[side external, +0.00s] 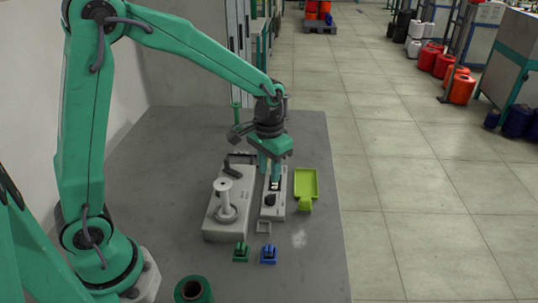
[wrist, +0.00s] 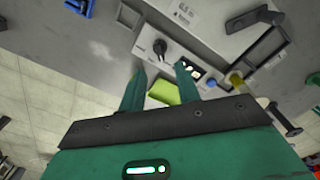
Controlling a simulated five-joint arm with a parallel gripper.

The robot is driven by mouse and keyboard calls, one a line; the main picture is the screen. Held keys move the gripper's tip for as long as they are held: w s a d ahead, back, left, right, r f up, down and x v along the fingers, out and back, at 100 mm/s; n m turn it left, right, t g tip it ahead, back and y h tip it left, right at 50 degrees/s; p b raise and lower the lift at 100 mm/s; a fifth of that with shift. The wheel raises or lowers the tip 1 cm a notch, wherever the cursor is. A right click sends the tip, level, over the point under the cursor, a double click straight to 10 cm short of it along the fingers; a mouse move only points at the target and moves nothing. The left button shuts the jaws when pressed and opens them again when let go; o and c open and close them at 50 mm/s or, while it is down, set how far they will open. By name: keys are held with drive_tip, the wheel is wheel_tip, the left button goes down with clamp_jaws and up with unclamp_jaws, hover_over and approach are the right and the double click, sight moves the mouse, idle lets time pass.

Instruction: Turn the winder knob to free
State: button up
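The winder knob (side external: 270,199) is black and sits near the front end of a narrow light-grey box. In the wrist view the knob (wrist: 161,47) lies just beyond my fingertips, and its setting is too small to read. My gripper (side external: 270,182) points down over the narrow box, behind the knob in the side view. In the wrist view the two green fingers of my gripper (wrist: 159,67) are spread apart with nothing held between them. They look apart from the knob. A larger grey winder base (side external: 213,225) with a white upright post (side external: 226,196) stands to the left.
A lime-green tray (side external: 306,186) lies close on the right. A green clip (side external: 241,252) and a blue clip (side external: 268,254) lie in front, with a small grey frame (side external: 264,227) behind them. A green spool (side external: 194,290) stands at the front. The table's right side is clear.

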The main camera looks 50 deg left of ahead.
sight(270, 195)
drive_tip(key=shift+w+f, duration=0.15)
drive_tip(key=shift+f, duration=0.25)
drive_tip(key=shift+f, duration=0.15)
drive_tip(key=shift+f, duration=3.75)
clamp_jaws()
